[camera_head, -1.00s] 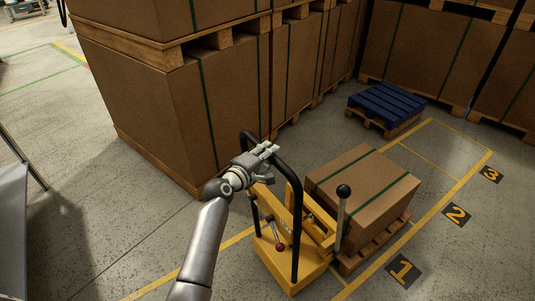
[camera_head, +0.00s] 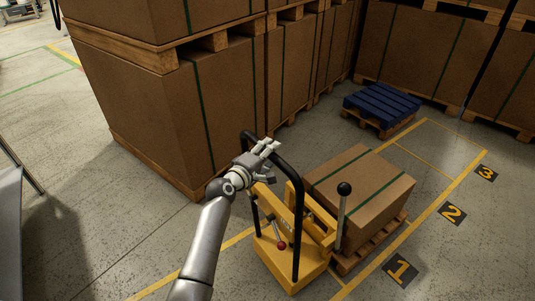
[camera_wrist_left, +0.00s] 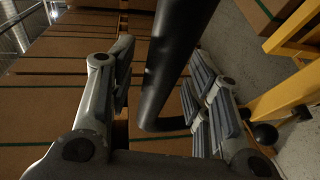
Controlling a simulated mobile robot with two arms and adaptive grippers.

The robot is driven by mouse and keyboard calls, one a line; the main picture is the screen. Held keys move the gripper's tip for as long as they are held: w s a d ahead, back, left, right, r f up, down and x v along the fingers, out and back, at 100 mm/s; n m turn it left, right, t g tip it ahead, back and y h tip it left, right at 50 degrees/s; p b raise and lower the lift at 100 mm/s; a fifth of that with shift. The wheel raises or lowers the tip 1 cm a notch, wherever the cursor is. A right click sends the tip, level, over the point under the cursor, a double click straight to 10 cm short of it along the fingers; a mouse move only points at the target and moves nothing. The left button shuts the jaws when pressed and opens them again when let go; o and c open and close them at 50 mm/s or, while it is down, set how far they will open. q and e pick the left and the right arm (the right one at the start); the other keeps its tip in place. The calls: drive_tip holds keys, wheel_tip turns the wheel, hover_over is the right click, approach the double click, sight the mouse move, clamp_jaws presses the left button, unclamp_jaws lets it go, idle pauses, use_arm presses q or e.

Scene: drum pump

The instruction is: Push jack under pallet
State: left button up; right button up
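The yellow pallet jack (camera_head: 285,262) stands directly in front of a wooden pallet (camera_head: 374,248), close to its near end. The pallet carries a brown carton (camera_head: 358,188) with green straps. The jack's forks are hidden. Its black handle loop (camera_head: 298,220) rises toward me. My left gripper (camera_head: 268,148) is at the upper left part of the loop. In the left wrist view the black bar (camera_wrist_left: 160,95) passes between the two fingers (camera_wrist_left: 157,98), which stand apart with gaps beside the bar. My right gripper is in neither view.
Stacked cartons (camera_head: 160,120) on pallets wall off the left and back. A blue pallet on a wooden one (camera_head: 382,108) lies behind the carton. Yellow lines and floor marks 1 (camera_head: 402,270), 2 (camera_head: 453,213) and 3 (camera_head: 486,173) border the right.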

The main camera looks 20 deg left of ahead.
use_arm(q)
drive_tip(key=shift+f, duration=0.1)
drive_tip(key=shift+s+a, duration=0.1)
drive_tip(key=shift+s, duration=0.15)
drive_tip(key=v, duration=1.1)
drive_tip(key=shift+s, duration=0.3)
drive_tip(key=shift+a, duration=0.1)
